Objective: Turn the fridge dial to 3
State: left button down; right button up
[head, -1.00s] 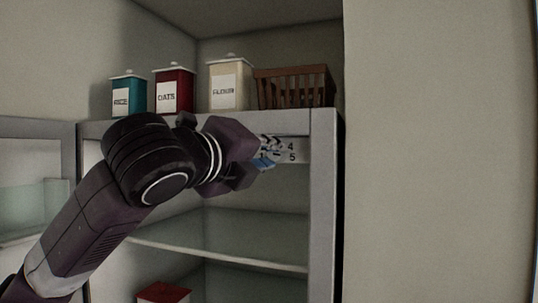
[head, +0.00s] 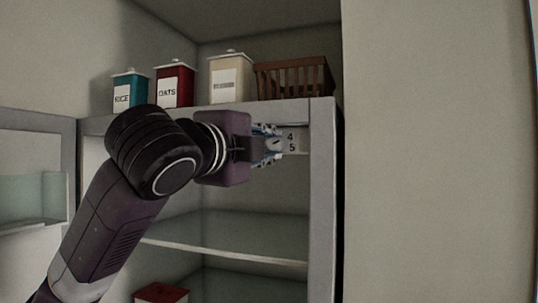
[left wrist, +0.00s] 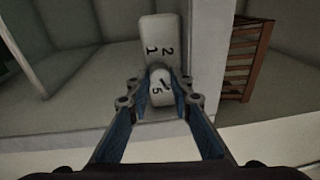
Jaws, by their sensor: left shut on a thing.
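The fridge dial (left wrist: 160,84) is a small pale round knob with a dark mark. It sits on a white number plate (left wrist: 160,36) high inside the open fridge (head: 322,190). In the left wrist view, 1 and 2 show above the dial; 4 and 5 show on the plate right of the fingers in the head view (head: 291,142). My left gripper (head: 274,146) is shut on the dial, with one blue-padded finger on each side. The fingers hide part of the dial and plate, and I cannot tell which number the mark points to. My right gripper is out of view.
Rice (head: 127,92), oats (head: 174,84) and flour (head: 230,80) canisters and a brown basket (head: 293,85) stand on top of the fridge. Glass shelves (head: 230,238) lie below my arm. The fridge door (head: 35,175) is open at left.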

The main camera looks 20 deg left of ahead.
pick_arm(q)
jog(key=n+b, duration=0.2)
jog(key=n, duration=0.1)
jog(key=n+y+b, duration=0.1)
jog(key=n+b, duration=0.1)
jog(key=n, duration=0.2)
jog(key=shift+f+t, duration=0.2)
jog(key=shift+t, duration=0.2)
jog(key=n+y+b, duration=0.1)
jog(key=n+b, duration=0.2)
jog(key=n, duration=0.2)
jog(key=shift+d+r, duration=0.1)
jog(key=shift+r+n+b, duration=0.1)
jog(key=shift+n+b, duration=0.45)
jog(key=shift+n, duration=0.55)
jog(key=c, duration=2.1)
grip_release()
jog(key=shift+o, duration=0.6)
jog(key=shift+w, duration=0.1)
